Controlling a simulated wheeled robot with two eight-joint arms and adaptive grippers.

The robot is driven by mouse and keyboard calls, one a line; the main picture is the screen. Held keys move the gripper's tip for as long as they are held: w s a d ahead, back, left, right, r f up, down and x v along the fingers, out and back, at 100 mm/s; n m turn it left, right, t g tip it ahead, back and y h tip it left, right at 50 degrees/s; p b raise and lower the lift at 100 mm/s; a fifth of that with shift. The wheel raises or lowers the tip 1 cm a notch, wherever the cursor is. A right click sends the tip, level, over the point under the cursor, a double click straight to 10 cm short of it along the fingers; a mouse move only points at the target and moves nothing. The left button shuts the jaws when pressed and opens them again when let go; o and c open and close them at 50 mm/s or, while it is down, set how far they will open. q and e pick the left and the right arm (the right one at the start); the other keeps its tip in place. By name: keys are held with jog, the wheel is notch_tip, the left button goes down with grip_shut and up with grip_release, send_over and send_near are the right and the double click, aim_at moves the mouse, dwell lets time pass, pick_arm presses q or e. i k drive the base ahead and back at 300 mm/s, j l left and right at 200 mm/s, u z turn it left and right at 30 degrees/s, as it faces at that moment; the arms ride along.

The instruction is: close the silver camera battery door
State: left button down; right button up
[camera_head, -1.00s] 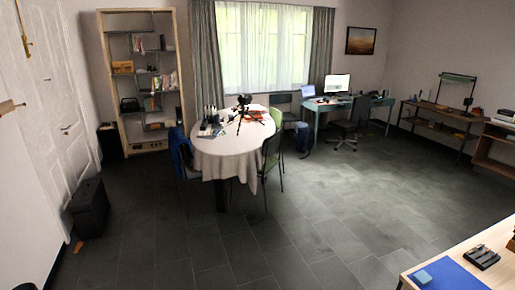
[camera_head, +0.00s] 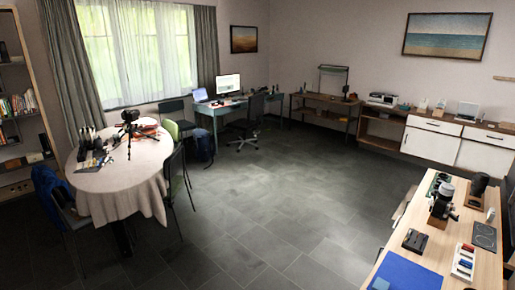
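A dark camera on a small black tripod (camera_head: 130,116) stands on the oval table with the white cloth (camera_head: 105,187), at the left of the head view. It is too far and small to tell its colour, its battery door or whether that door is open. I cannot make out a silver camera anywhere. Neither of my grippers is in view.
Chairs stand around the oval table, including a dark one (camera_head: 175,180) on its right. A wooden workbench (camera_head: 468,262) with a blue mat (camera_head: 405,275) and several small items is at lower right. A desk (camera_head: 205,112) stands at the back. The middle floor is clear.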

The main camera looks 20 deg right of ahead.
aim_at(453, 217)
jog(key=i+l+z, duration=0.1)
jog(key=z, duration=0.3)
jog(key=i+z, duration=0.2)
jog(key=z, duration=0.2)
jog(key=i+z, duration=0.15)
jog(key=z, duration=0.2)
jog(key=i+z, duration=0.15)
jog(key=z, duration=0.25)
jog(key=i+l+z, duration=0.15)
jog(key=i+z, duration=0.35)
jog(key=i, duration=0.4)
